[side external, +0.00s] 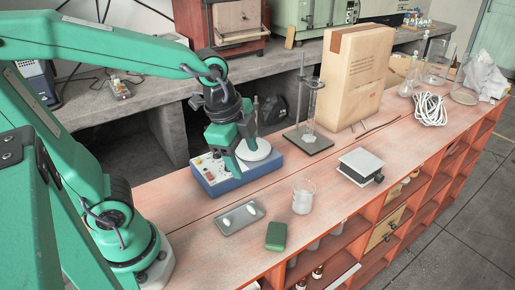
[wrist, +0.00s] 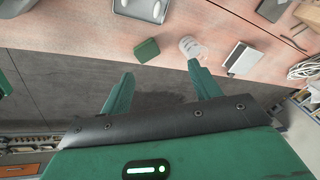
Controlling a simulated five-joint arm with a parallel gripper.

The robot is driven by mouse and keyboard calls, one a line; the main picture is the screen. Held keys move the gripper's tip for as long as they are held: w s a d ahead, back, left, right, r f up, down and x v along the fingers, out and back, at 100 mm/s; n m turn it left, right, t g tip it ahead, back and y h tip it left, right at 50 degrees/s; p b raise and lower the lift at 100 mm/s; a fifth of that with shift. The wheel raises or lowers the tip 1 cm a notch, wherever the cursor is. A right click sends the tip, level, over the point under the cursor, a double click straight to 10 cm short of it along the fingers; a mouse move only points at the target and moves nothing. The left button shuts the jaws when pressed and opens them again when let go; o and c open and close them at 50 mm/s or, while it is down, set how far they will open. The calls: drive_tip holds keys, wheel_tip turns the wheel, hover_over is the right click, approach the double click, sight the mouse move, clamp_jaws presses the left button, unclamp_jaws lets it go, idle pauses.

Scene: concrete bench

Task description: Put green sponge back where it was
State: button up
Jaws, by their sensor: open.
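The green sponge (side external: 276,235) lies on the reddish bench top near its front edge, right of a small grey tray (side external: 228,228). It also shows in the wrist view (wrist: 146,50), beyond and between my fingertips. My gripper (side external: 243,163) is open and empty, with its fingers pointing down over the blue stirrer with a round white plate (side external: 222,184). It is behind and left of the sponge, well apart from it. In the wrist view, both fingers of my gripper (wrist: 159,84) are spread with nothing between them.
A glass beaker (side external: 303,196) stands close behind the sponge. A small white-topped stand (side external: 360,166) is farther right. A burette stand (side external: 308,140) and a large cardboard package (side external: 353,75) stand behind. The tray holds two white pieces. The bench's open shelves drop away at the front.

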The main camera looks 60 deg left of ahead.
drive_tip(key=s+a+r+n+t, duration=0.2)
drive_tip(key=s+a+r+n, duration=0.1)
drive_tip(key=n, duration=0.8)
drive_tip(key=shift+s+a+n+y, duration=0.35)
drive_tip(key=shift+s+a, duration=0.3)
drive_tip(key=shift+s, duration=0.25)
